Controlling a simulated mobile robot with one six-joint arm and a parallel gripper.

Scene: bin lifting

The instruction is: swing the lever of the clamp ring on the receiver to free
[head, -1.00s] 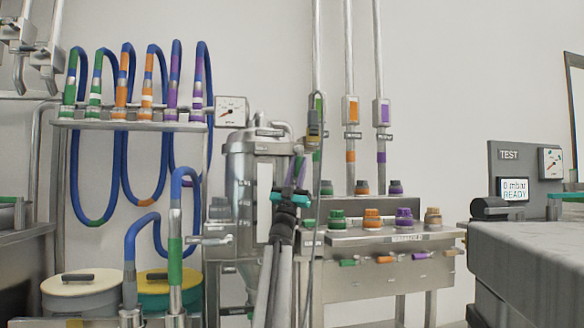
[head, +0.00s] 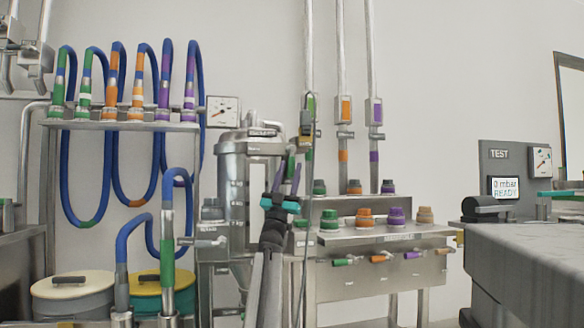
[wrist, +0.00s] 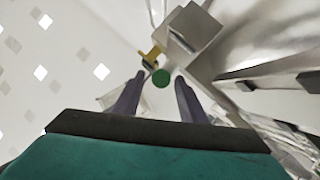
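The receiver (head: 236,185) is the steel vessel left of centre in the head view, with a lid and pipework on top. I cannot make out its clamp ring or lever clearly; my arm and a frame cover part of that area. My gripper (head: 287,175) points up in front of the receiver's right side, its purple fingers apart. In the wrist view, my gripper (wrist: 158,88) is open with nothing held. A green round end (wrist: 161,78) shows beyond and between the fingertips, with a yellow part (wrist: 151,57) just above it.
A valve bench (head: 385,236) with coloured caps stands right of my arm, with vertical pipes (head: 343,60) behind. Blue hoses (head: 120,180) hang from a rack at left. Lidded drums (head: 72,296) stand below. A grey bench (head: 530,250) with a test unit is at far right.

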